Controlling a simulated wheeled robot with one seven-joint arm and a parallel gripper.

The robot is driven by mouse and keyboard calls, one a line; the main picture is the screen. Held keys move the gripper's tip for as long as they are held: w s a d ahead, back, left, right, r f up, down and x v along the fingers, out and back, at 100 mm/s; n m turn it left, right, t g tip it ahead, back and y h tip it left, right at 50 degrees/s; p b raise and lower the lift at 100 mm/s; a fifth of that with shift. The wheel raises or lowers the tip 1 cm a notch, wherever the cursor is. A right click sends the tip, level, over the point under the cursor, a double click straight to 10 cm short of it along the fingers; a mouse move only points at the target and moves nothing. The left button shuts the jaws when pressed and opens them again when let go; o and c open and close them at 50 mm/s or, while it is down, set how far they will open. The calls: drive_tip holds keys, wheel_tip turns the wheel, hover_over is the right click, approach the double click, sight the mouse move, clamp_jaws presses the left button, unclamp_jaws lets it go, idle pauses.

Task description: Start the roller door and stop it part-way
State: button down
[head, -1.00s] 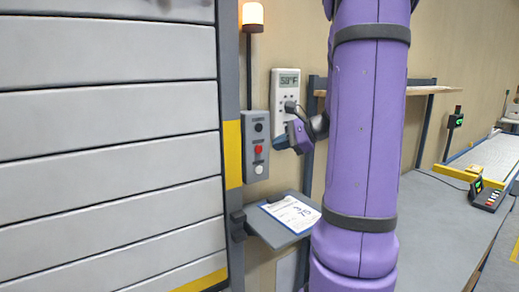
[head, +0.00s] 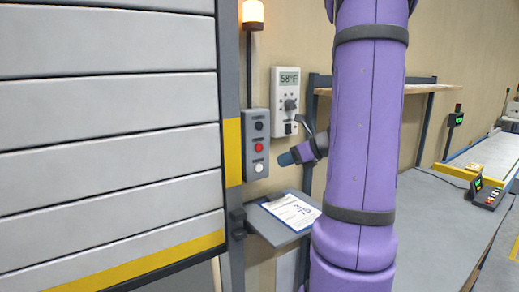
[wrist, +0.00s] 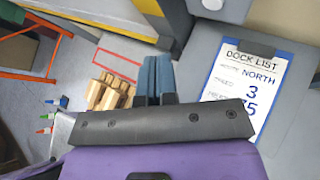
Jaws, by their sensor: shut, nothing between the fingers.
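The roller door (head: 110,110) has white slats and a yellow bottom strip (head: 160,262). The strip is tilted in the head view, with a gap below it at the lower right. The grey control box (head: 256,145) is on the wall right of the door frame. It has a black button (head: 259,127), a red button (head: 258,148) and a white button (head: 258,168). My gripper (head: 286,158) is shut and empty, just right of the box at about the lower buttons' height, apart from it. Its blue fingers (wrist: 155,78) are together in the wrist view.
An orange lamp (head: 253,12) glows above the box. A thermostat (head: 288,100) is right of it. A small shelf (head: 270,226) with a dock list (head: 292,212) juts out below. In the wrist view, wooden pieces (wrist: 110,92) lie on the floor.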

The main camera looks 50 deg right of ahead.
sight(259, 147)
drive_tip(key=w+d, duration=0.2)
drive_tip(key=w, duration=0.6)
drive_tip(key=shift+w, duration=0.4)
idle(2.0)
drive_tip(key=shift+w+d, duration=0.15)
drive_tip(key=shift+w, duration=0.55)
idle(0.6)
drive_tip(key=shift+s, duration=0.8)
